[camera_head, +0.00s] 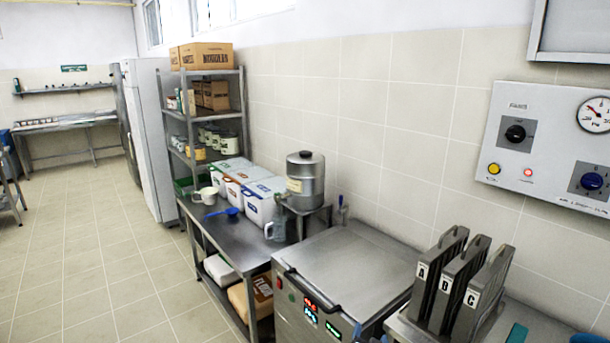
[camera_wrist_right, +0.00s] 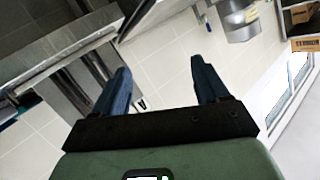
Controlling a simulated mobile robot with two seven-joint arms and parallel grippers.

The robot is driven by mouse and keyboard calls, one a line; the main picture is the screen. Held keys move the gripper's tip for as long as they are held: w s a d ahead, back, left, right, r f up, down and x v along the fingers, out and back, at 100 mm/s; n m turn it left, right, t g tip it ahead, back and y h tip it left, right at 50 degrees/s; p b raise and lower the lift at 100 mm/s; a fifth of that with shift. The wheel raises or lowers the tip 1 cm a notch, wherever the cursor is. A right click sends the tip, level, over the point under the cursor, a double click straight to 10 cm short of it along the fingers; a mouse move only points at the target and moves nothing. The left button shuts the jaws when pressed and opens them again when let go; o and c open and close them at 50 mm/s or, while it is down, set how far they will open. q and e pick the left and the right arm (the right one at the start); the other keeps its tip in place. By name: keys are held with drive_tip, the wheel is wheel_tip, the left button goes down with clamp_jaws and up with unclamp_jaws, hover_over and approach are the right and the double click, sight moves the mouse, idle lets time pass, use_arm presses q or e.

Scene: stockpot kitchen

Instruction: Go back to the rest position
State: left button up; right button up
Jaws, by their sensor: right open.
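My right gripper (camera_wrist_right: 162,88) fills the lower part of the right wrist view, with a green body and two dark blue fingers. The fingers stand wide apart with nothing between them. The wrist picture is tilted, with wall tiles behind the fingers and the dark upright plates to the left of them. In the head view only small teal and blue parts show at the bottom right edge, and I cannot tell for sure that they are this gripper. My left gripper is in neither view.
A steel-lidded cooker (camera_head: 345,270) stands at bottom centre, beside upright plates (camera_head: 460,285) marked A, B and C. Left of it are a steel table (camera_head: 222,236), white bins, a stockpot (camera_head: 305,180) and a shelf rack (camera_head: 243,110). Floor (camera_head: 90,260) at left is clear.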

drive_tip(key=s+a+f+n+g+y, duration=0.2)
drive_tip(key=s+f+g+y, duration=0.35)
drive_tip(key=s+f, duration=1.35)
drive_tip(key=s+a+f+g, duration=0.1)
drive_tip(key=s+f+g, duration=0.2)
drive_tip(key=s, duration=0.5)
drive_tip(key=s+a+f+g+y, duration=0.1)
drive_tip(key=s+f+g, duration=0.2)
drive_tip(key=s, duration=0.6)
drive_tip(key=s+a+f+g+y, duration=0.1)
drive_tip(key=s+a+f+g, duration=0.1)
drive_tip(key=s, duration=0.6)
drive_tip(key=shift+s+f+n+g, duration=0.4)
drive_tip(key=shift+f+g, duration=0.1)
drive_tip(key=shift+g, duration=0.25)
drive_tip(key=shift+d, duration=0.1)
drive_tip(key=c, duration=0.6)
drive_tip(key=shift+w, duration=0.15)
